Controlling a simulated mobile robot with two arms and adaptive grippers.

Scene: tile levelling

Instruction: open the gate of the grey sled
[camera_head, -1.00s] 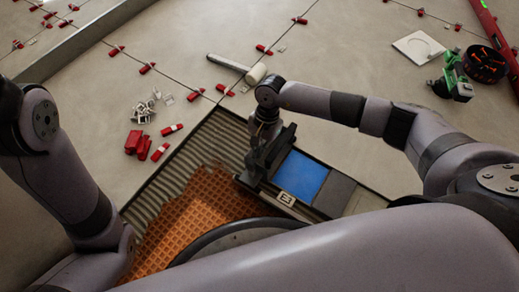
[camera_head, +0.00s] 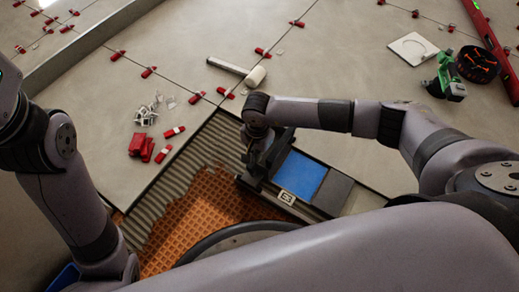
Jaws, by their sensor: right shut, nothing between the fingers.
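The grey sled (camera_head: 333,193) lies right of the orange waffle-textured patch, with a blue panel (camera_head: 301,176) on top and a small marked plate at its front edge. My right gripper (camera_head: 251,180) points down at the sled's left end, shut with nothing between its fingers. Dark upright parts there overlap the gripper, so I cannot tell the gate apart, whether it is open, or whether the gripper touches it. My left arm comes in at the left, but its gripper is not in view.
A white-headed mallet (camera_head: 256,76) lies behind the right gripper. Red wedges (camera_head: 141,146) and a pile of white clips (camera_head: 147,112) lie on the tiles to the left. A green tool (camera_head: 447,80), a dark round tub (camera_head: 477,64) and a red level (camera_head: 489,45) are at the far right.

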